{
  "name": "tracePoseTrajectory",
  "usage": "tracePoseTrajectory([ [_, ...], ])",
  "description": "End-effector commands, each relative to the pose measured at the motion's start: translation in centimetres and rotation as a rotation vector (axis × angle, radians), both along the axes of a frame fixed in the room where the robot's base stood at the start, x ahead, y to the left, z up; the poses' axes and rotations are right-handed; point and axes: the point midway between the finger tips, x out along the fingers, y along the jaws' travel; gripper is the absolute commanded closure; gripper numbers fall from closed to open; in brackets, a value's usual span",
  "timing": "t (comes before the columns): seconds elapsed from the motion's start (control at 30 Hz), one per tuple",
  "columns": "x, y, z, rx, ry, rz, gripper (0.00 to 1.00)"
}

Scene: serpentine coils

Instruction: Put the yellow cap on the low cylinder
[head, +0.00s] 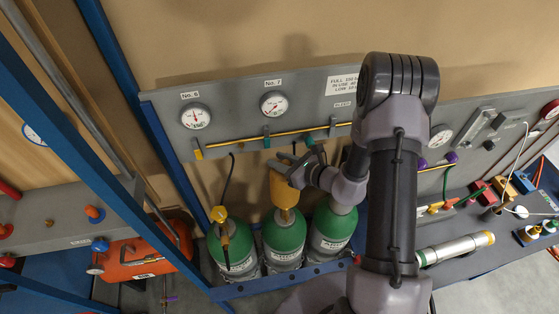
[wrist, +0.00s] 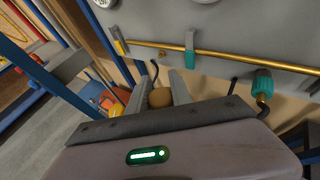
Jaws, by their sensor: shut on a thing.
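The yellow cap (head: 284,192) is held by my gripper (head: 284,174) above the middle green cylinder (head: 284,238). Its round end (wrist: 160,97) shows between the two fingers in the wrist view. The cap looks upright over the cylinder's brass neck; I cannot tell whether it touches or surrounds it. A left green cylinder (head: 230,252) has a yellow fitting with a black hose. A right green cylinder (head: 334,228) stands partly behind my gripper and arm, its top hidden. I cannot tell by height which cylinder is the low one.
A grey gauge panel (head: 235,112) with a brass pipe (wrist: 225,53) stands close behind the cylinders. A blue post (head: 165,150) and an orange case (head: 140,258) are at left. A grey bench (head: 455,265) with a silver cylinder and small parts is at right.

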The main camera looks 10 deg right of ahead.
Motion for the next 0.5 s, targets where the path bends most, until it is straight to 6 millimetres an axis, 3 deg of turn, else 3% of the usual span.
tracePoseTrajectory([
  [0.5, 0.0, 0.0, -1.7, 0.001, -0.001, 0.000, 1.00],
])
